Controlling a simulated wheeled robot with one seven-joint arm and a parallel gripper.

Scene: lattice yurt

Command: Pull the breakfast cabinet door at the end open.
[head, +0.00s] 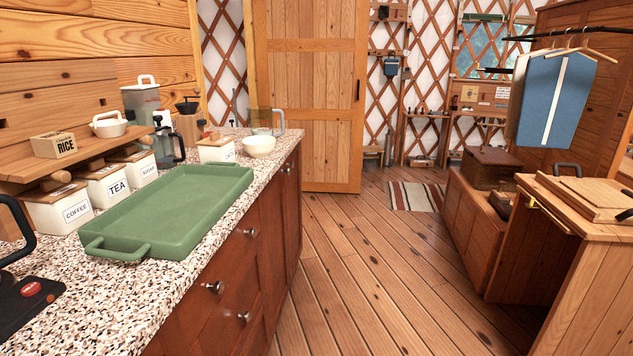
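The breakfast cabinet is most likely the red-brown wooden cabinet (232,285) under the speckled counter (213,222) on the left. Its front shows several round metal knobs. At its far end is a tall panelled door (291,205), seen at a steep angle, with a small knob (287,168) near its top. This door looks closed, flush with the front. Its lower part is seen only edge-on. My gripper is not in this view.
A green tray (178,205), labelled canisters (108,186) and a white bowl (259,146) stand on the counter. The plank floor (355,275) before the cabinet is clear. A wooden unit (590,265) stands at right. A large wooden door (312,95) stands behind.

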